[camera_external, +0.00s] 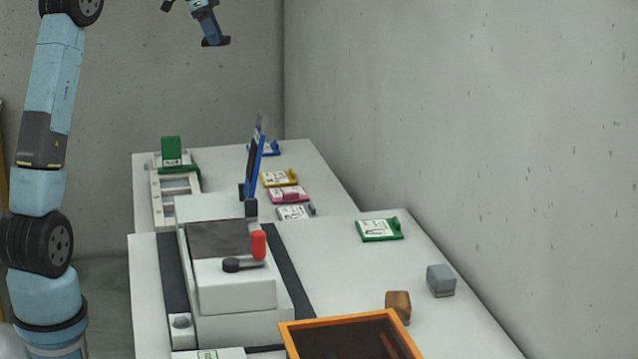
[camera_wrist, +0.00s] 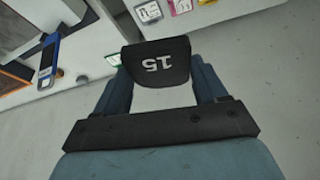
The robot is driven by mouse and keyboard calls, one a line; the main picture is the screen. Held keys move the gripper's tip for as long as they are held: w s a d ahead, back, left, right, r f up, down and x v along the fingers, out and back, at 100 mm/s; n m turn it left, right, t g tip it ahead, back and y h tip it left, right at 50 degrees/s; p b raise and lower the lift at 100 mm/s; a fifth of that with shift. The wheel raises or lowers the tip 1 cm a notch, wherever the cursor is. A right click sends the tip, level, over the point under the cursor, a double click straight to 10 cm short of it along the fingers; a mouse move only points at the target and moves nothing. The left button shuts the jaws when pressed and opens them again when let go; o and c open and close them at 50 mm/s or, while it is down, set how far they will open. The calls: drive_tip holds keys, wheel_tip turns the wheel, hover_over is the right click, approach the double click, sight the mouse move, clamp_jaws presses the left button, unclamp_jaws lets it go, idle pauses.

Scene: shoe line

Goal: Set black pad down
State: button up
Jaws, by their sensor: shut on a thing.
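The black pad (camera_wrist: 157,60), marked with a white 15, is between the two blue fingers of my gripper (camera_wrist: 156,78) in the wrist view. My gripper is shut on it. In the external view my gripper (camera_external: 208,24) is high at the top edge, above and behind the tables, partly cut off by the frame. A small dark piece (camera_external: 215,41) at its lower end appears to be the pad. The pad is well clear of any surface.
White tables hold a press-like machine (camera_external: 235,285) with a red knob, a blue upright panel (camera_external: 257,160), a green part on a rack (camera_external: 171,151) and several coloured cards. An orange-rimmed tray (camera_external: 290,340) is in front. Bare tabletop shows right of the machine.

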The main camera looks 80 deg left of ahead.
drive_tip(key=w+d+m+g+h, duration=0.1)
drive_tip(key=w+d+m, duration=0.35)
drive_tip(key=d, duration=0.85)
drive_tip(key=w+d+m+h, duration=0.1)
drive_tip(key=w+d+m, duration=0.35)
drive_tip(key=d, duration=0.85)
drive_tip(key=s+d+m+g+h, duration=0.25)
drive_tip(key=d+m, duration=0.45)
drive_tip(key=d, duration=2.2)
hover_over(356, 284)
drive_tip(key=a, duration=0.2)
drive_tip(key=shift+g+y, duration=0.35)
drive_tip(key=shift+g, duration=0.1)
drive_tip(key=f, duration=3.5)
drive_tip(key=shift+s+d+f, duration=0.2)
drive_tip(key=shift+s+f, duration=0.05)
drive_tip(key=shift+s, duration=0.05)
drive_tip(key=shift+w+f, duration=0.25)
drive_tip(key=shift+f, duration=1.6)
